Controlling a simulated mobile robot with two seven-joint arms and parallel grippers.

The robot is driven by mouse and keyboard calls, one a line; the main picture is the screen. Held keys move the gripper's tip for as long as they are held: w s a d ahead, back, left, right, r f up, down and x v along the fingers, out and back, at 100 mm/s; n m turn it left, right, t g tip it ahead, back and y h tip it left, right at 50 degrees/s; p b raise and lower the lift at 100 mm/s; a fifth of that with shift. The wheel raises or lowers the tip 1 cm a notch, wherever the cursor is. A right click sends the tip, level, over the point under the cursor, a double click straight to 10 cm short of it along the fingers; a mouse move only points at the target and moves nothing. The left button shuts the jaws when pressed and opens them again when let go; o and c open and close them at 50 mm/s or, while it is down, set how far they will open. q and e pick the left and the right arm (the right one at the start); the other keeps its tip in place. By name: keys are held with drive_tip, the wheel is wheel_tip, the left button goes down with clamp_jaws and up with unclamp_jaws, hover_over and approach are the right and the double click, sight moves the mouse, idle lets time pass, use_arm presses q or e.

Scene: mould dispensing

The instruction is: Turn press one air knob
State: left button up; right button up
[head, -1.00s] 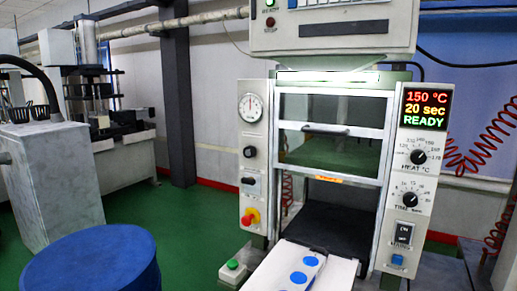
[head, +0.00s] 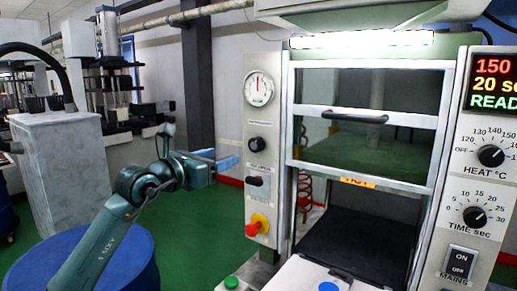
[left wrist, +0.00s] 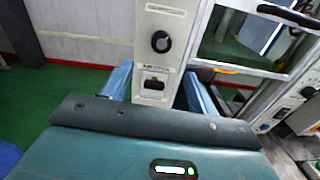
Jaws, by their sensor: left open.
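The press's left panel (head: 266,110) carries a gauge (head: 258,89), a round black knob (head: 257,144) below it, and a small dark lever-like knob (head: 256,181) lower down. I cannot read which is labelled air. In the left wrist view the round knob (left wrist: 160,42) is above and the lower knob (left wrist: 154,84) shows between my fingers. My left gripper (head: 229,161) is open and empty, its blue fingers pointing at the panel from the left, apparently short of it. It also shows in the left wrist view (left wrist: 157,74). My right gripper is out of view.
A red and yellow stop button (head: 257,225) sits low on the panel. The press door (head: 370,115) has a window and handle. A blue drum (head: 125,262) stands below my left arm. HEAT (head: 491,155) and TIME (head: 475,216) dials are on the right panel.

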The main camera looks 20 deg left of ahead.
sight(253, 146)
use_arm(q)
drive_tip(key=p+x, duration=0.2)
drive_tip(key=x, duration=0.9)
drive_tip(key=shift+d+p, duration=0.2)
drive_tip(key=shift+p, duration=0.15)
drive_tip(key=shift+w+d, duration=0.25)
drive_tip(key=shift+w, duration=0.3)
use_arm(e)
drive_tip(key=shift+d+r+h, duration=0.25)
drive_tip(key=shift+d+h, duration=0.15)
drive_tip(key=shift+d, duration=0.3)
use_arm(q)
drive_tip(key=c, duration=1)
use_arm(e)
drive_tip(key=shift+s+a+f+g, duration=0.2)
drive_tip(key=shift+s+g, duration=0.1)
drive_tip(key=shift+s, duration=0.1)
